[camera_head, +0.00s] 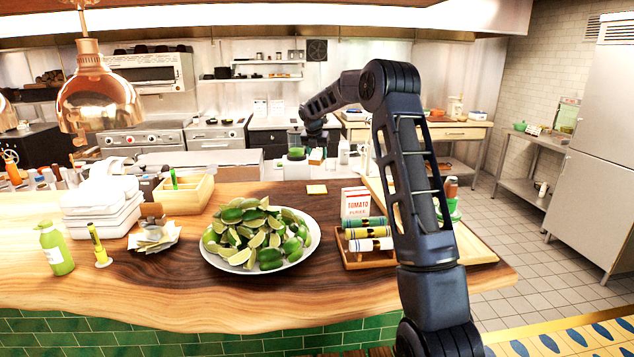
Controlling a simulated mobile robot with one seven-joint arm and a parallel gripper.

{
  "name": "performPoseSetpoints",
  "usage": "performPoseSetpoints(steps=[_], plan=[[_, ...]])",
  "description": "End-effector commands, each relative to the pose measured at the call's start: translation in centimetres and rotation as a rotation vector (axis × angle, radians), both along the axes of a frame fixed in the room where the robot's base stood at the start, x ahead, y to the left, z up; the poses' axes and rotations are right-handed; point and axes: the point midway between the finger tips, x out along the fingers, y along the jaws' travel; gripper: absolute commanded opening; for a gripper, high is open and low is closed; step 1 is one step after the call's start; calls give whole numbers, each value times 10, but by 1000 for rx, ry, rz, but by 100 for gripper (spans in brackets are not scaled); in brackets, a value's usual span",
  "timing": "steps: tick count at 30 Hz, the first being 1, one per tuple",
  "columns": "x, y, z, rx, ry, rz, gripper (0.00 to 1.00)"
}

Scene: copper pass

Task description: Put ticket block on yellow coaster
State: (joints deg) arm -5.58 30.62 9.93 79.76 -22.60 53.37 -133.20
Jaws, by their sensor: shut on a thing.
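My gripper (315,145) hangs at the far side of the wooden counter, with its fingers small and partly dark in the view. The block is held in the air and appears above the far part of the counter. The exact height of the block is hard to tell.
A plate of limes (207,258) fills the middle of the counter (150,295). A tomato puree box (356,203) and a wooden tray of rolls (352,266) stand right of the coaster. A wooden caddy (196,197) is to the left. A copper lamp (99,97) hangs upper left.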

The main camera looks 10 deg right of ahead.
Motion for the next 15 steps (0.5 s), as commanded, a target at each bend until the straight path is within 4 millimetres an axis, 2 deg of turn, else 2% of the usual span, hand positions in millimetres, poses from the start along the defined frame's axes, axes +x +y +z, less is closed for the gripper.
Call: performPoseSetpoints(steps=[3,9,15], plan=[[-1,1,-27,-2,3,1,24],[-1,0,-64,-2,2,0,24],[0,1,-78,0,-1,0,24]])
